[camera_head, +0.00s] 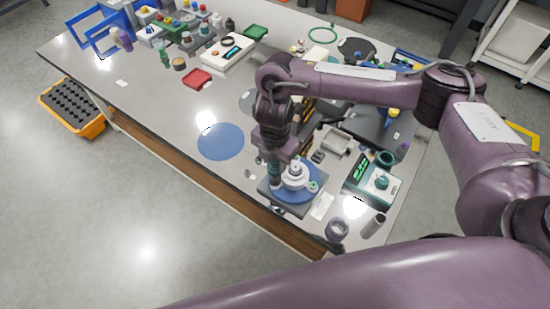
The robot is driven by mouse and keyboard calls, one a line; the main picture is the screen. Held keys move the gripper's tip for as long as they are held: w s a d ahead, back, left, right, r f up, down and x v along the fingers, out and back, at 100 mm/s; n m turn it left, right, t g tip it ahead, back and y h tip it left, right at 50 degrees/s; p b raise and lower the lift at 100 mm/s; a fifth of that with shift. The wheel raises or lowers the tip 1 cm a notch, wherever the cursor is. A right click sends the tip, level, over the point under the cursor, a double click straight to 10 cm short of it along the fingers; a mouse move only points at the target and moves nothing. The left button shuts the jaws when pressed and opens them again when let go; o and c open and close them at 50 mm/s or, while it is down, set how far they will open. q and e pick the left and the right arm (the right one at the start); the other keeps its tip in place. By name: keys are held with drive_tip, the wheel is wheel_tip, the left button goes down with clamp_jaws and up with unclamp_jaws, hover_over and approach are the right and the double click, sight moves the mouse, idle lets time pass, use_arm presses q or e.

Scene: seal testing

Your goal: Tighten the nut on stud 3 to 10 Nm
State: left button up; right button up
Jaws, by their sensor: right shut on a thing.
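My right gripper (277,158) is low over the front of the table, at the left side of a test fixture. It is shut on a dark, greenish upright tool (274,174), which is largely hidden by the gripper and small in view. The fixture has a grey square base (291,208), a blue round plate (310,190) and a pale stepped flange (294,177) on top. The tool's lower end is at the flange's left edge; I cannot tell whether it touches a nut. The studs, their numbers and the nuts are too small to make out. My left gripper is out of view.
A teal-and-white device with a green display (361,168) and knob stands right of the fixture. A dark ring (336,229) and a grey cylinder (373,224) are near the front edge. A blue round mat (221,141) lies left on clear table. My right arm crosses above cluttered items.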

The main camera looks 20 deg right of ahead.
drive_tip(key=shift+f+b, duration=0.3)
drive_tip(key=shift+f, duration=0.05)
drive_tip(key=shift+f, duration=0.2)
idle(1.4)
drive_tip(key=shift+r, duration=0.1)
wheel_tip(320, 180, up, 5)
drive_tip(key=p, duration=0.4)
drive_tip(key=shift+p, duration=0.4)
